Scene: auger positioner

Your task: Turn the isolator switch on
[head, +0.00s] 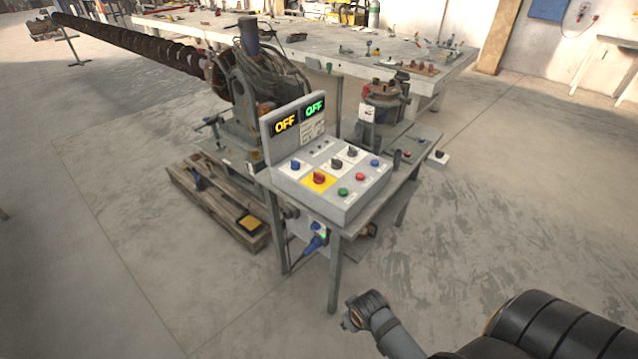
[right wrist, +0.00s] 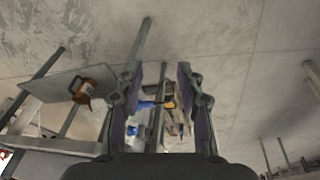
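The isolator switch (head: 319,178) is a red rotary knob on a yellow plate, at the front left of the control panel (head: 345,211) in the head view. My left gripper is not in view.
The panel also carries black knobs (head: 336,164), a green button (head: 343,192) and a red button (head: 360,177). Its metal stand (head: 334,275) has a blue plug (head: 315,244) below. A wooden pallet (head: 215,208) lies at left. The floor in front is clear.

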